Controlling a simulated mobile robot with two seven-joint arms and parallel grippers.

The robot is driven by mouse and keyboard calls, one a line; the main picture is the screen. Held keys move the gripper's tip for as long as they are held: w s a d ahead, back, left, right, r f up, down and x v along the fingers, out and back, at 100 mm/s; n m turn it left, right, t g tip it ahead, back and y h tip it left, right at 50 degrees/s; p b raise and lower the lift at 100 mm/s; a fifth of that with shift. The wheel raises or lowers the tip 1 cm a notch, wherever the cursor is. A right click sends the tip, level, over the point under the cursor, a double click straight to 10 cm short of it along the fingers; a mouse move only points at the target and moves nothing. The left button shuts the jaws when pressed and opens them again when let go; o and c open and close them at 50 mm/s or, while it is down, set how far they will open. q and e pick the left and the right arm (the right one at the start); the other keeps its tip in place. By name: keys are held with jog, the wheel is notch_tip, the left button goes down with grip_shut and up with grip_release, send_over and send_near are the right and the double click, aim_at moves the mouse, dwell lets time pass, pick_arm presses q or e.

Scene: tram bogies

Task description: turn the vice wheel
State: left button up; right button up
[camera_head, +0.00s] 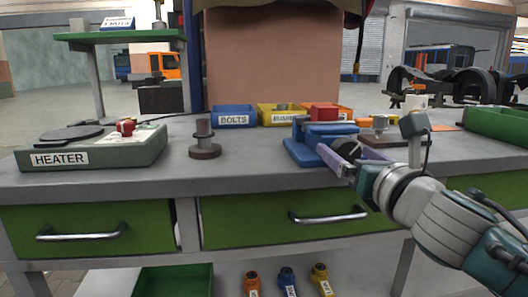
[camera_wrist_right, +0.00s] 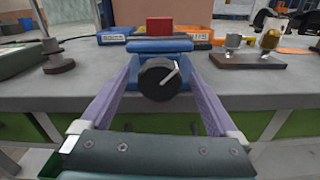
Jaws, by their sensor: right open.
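The blue vice (camera_head: 300,152) stands at the front edge of the grey workbench, with a red block (camera_head: 324,112) at its top. Its black wheel (camera_wrist_right: 156,80) faces me in the right wrist view and has a light handle bar slanting across it. My right gripper (camera_head: 342,158) is open, its two purple fingers reaching towards the vice. In the right wrist view the fingers (camera_wrist_right: 160,72) lie to the left and right of the wheel, with a gap on each side. In the head view the wheel is partly hidden by the gripper. My left gripper is not in view.
A heater box (camera_head: 95,147) and a dark spindle on a round base (camera_head: 204,142) stand left. Labelled bins, including the blue bolts bin (camera_head: 234,117), stand behind. A brown block with metal fittings (camera_wrist_right: 250,60) is right of the vice. Green drawers (camera_head: 285,215) lie below the bench edge.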

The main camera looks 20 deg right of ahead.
jog(key=shift+w, duration=0.1)
jog(key=shift+c, duration=0.4)
jog(key=c, duration=1.3)
jog(key=shift+m, duration=0.3)
